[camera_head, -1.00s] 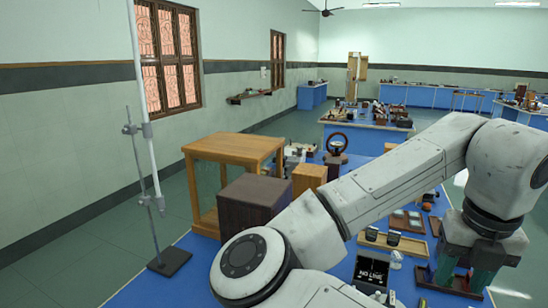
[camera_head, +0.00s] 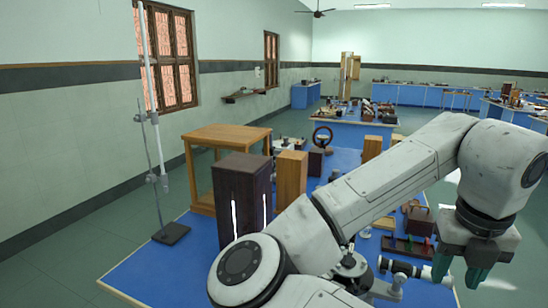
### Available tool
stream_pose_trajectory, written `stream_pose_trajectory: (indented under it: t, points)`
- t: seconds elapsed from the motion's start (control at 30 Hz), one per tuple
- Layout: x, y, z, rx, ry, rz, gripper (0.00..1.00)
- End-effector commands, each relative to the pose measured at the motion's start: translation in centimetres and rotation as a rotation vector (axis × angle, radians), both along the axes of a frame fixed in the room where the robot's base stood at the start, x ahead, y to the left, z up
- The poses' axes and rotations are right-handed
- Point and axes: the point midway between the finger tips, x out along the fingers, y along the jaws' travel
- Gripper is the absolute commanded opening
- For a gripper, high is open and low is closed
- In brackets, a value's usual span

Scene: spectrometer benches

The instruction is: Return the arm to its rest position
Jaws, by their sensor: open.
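My white arm (camera_head: 390,180) reaches from the bottom middle up to the right and bends down at its wrist. My gripper (camera_head: 461,270) hangs at the right, pointing down, with its green fingers apart and nothing seen between them. It shows over the right edge of the blue bench top (camera_head: 150,270); its height above the bench is hard to tell. My arm hides part of the bench.
A dark box (camera_head: 240,190) with bright slits and a light wooden box (camera_head: 291,178) stand left of my arm. A wooden stand (camera_head: 227,135) is behind, a retort stand (camera_head: 172,233) at left. A metal instrument (camera_head: 350,264) and a small rack (camera_head: 405,246) are near my gripper.

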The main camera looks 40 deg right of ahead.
Motion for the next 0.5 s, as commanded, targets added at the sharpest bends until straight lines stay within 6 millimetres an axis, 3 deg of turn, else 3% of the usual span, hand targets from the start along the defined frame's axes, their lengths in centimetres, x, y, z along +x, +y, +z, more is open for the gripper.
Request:
stream_pose_trajectory:
  t: [0.27,0.5]
  points:
    - [0.0,-1.6,-0.4,-0.110,0.048,0.145,0.45]
    - [0.5,-3.6,-0.6,-0.255,0.131,0.372,0.45]
